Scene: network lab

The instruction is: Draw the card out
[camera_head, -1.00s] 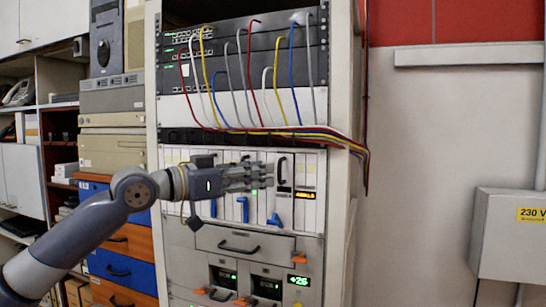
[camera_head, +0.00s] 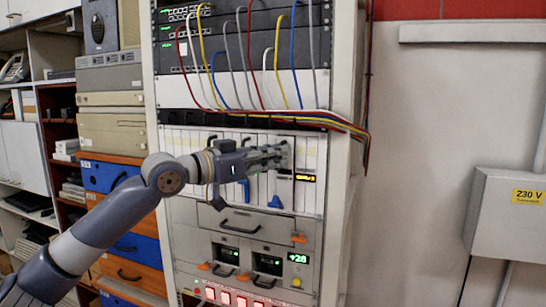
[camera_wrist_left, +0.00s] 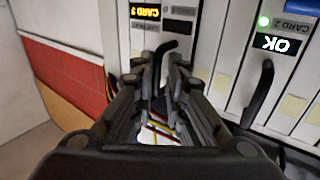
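A card labelled CARD 3 sits in the white card row, with its amber display (camera_head: 306,178). In the left wrist view, which is upside down, its amber display (camera_wrist_left: 145,12) and black handle (camera_wrist_left: 170,46) show. My left gripper (camera_head: 284,155) is at the card front and covers the handle in the head view. In the wrist view its fingertips (camera_wrist_left: 163,62) lie close on either side of the handle; I cannot tell whether they press on it. Beside it is CARD 2 with an OK display (camera_wrist_left: 276,43) and black handle (camera_wrist_left: 258,92). My right gripper is out of view.
The rack (camera_head: 340,220) has a right post beside the cards. Coloured cables (camera_head: 300,122) cross just above the card row. Blue levers (camera_head: 275,202) stick out below. A grey 230 V box (camera_head: 510,215) hangs on the wall at right, with clear wall between.

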